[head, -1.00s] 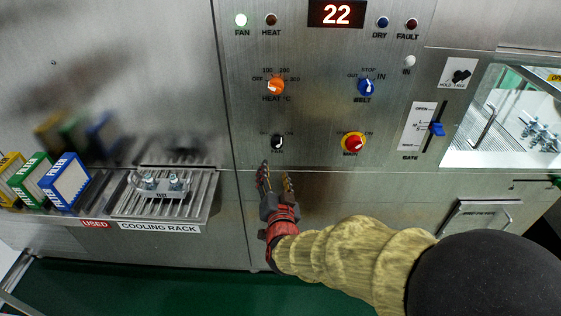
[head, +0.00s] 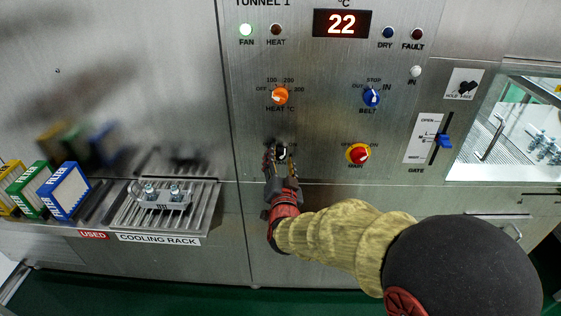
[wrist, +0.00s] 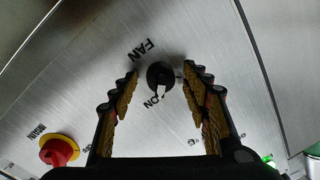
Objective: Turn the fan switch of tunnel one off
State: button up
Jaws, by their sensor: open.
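The fan switch is a small black rotary knob with a white mark. It sits on the steel panel below the orange heat knob, and in the wrist view the knob (wrist: 160,76) is next to the words FAN and ON. Its white mark points toward the ON side. My gripper (head: 277,152) is at the knob in the head view and partly covers it. In the wrist view my gripper (wrist: 162,80) is open, with one finger on each side of the knob. I cannot tell if the fingers touch it. The green FAN lamp (head: 246,30) is lit.
The orange heat knob (head: 280,96) is just above my gripper. The red and yellow main switch (head: 358,155) is to the right, with the blue belt knob (head: 372,97) above it. A cooling rack (head: 205,205) juts out at the left.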

jog(key=c, duration=1.2)
jog(key=shift+o, duration=0.2)
